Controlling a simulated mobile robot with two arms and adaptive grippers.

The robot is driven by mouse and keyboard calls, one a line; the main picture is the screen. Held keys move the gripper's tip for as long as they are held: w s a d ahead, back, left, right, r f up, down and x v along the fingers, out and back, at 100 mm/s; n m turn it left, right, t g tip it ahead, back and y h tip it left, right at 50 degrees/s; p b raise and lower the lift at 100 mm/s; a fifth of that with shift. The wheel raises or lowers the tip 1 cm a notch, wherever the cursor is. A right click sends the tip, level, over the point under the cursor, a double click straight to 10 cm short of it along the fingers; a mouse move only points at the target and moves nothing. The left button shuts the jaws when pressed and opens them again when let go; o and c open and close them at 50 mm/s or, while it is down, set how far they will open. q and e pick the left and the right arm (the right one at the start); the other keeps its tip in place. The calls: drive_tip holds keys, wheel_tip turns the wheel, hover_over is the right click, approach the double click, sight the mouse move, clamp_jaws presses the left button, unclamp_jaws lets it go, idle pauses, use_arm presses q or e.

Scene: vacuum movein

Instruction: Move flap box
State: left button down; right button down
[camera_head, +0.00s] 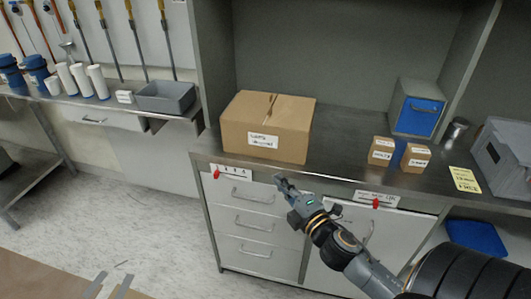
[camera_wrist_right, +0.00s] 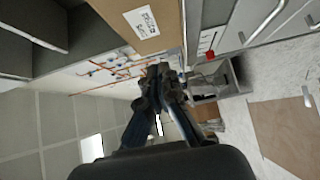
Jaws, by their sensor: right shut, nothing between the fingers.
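A closed brown cardboard box (camera_head: 268,126) with a white label on its front sits on the steel counter, left of the middle in the head view. Its top flaps meet at a taped seam. It also shows at the top of the right wrist view (camera_wrist_right: 122,22). My right gripper (camera_head: 281,182) is in front of the counter's edge, just below the box's front right part and apart from it. In the right wrist view its fingers (camera_wrist_right: 158,70) are together and hold nothing. My left gripper is in neither view.
Two small cartons (camera_head: 381,151), a blue-fronted grey case (camera_head: 418,107), a metal cup (camera_head: 454,130) and a grey bin (camera_head: 505,155) stand right of the box. A grey tray (camera_head: 166,97) sits on the left shelf. Drawers (camera_head: 250,222) are under the counter. Counter between box and cartons is clear.

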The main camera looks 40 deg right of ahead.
drive_tip(key=p, duration=0.2)
approach(260, 145)
drive_tip(key=w+a, duration=0.3)
drive_tip(key=w, duration=0.1)
drive_tip(key=shift+w+d, duration=0.25)
drive_tip(key=shift+d, duration=0.3)
drive_tip(key=shift+w+d, duration=0.3)
drive_tip(key=shift+d, duration=0.25)
drive_tip(key=shift+w+d+f, duration=0.1)
drive_tip(key=shift+w+d, duration=0.3)
drive_tip(key=shift+d, duration=0.15)
